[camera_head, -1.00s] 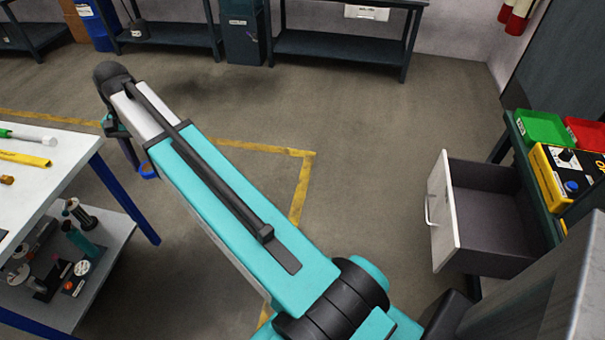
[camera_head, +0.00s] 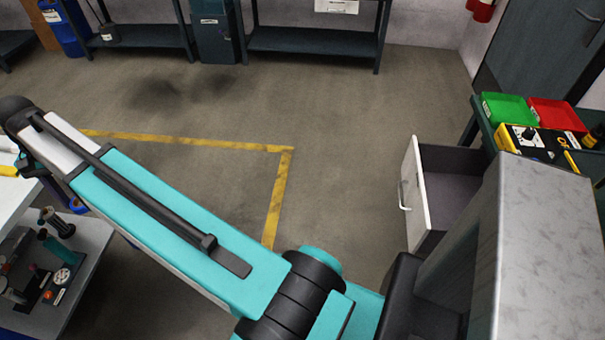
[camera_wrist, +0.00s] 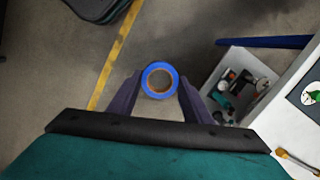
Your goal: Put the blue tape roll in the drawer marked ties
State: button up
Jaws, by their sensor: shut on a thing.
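The blue tape roll is a blue ring held between the fingertips of my gripper (camera_wrist: 158,92) in the wrist view, its hole facing the camera (camera_wrist: 160,65). The gripper is shut on it, above the floor. In the head view a bit of the blue roll (camera_head: 77,206) shows below the far end of my arm at the left. An open drawer (camera_head: 416,190) with a white front and a handle stands at the right, far from my gripper. Its visible inside looks empty. No label on it can be read.
A white-topped table (camera_head: 10,200) with a lower shelf (camera_head: 85,240) of small parts is at the left, close to my gripper. A green bin (camera_head: 508,108) and a red bin (camera_head: 556,114) stand on a bench behind the drawer. The floor between is clear.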

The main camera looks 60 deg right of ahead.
aim_at(436, 209)
jog(key=u, duration=0.25)
jog(key=k, duration=0.75)
jog(key=z, duration=1.4)
